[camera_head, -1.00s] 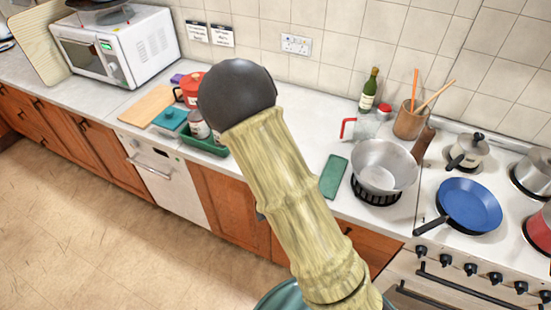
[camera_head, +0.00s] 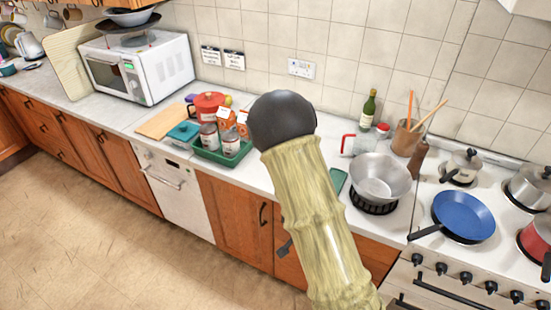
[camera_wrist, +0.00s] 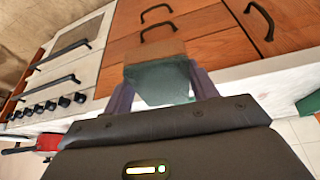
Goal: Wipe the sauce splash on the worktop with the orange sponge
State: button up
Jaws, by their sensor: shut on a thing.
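In the wrist view my gripper (camera_wrist: 161,88) is shut on a block with a teal near face and a dull orange-brown far edge. I take this to be the orange sponge (camera_wrist: 158,83). It sits between the two purple-grey fingers, in front of the wooden drawer fronts. In the head view my own arm hides the gripper and the sponge. The worktop (camera_head: 245,173) is pale grey. I see no sauce splash on its visible parts; my arm covers a strip of it.
A green tray (camera_head: 211,156) holds jars and orange packets left of my arm. Right of it are a green flat item (camera_head: 339,180), a steel pan (camera_head: 380,178), a glass jug (camera_head: 359,143), a bottle (camera_head: 369,107) and a blue frying pan (camera_head: 463,214). The microwave (camera_head: 140,65) stands far left.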

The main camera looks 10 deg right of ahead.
jog(key=shift+w+d+f+n+y, duration=0.25)
jog(key=shift+w+f+n, duration=0.25)
jog(key=shift+f+n, duration=0.35)
jog(key=w+a+f+n+t+y, duration=0.1)
jog(key=w+f+n+y, duration=0.1)
jog(key=f+n, duration=0.3)
jog(key=shift+w+a+f+n+y, duration=0.15)
jog(key=shift+w+a+n+y, duration=0.2)
jog(key=shift+w+n, duration=0.3)
jog(key=shift+s, duration=0.2)
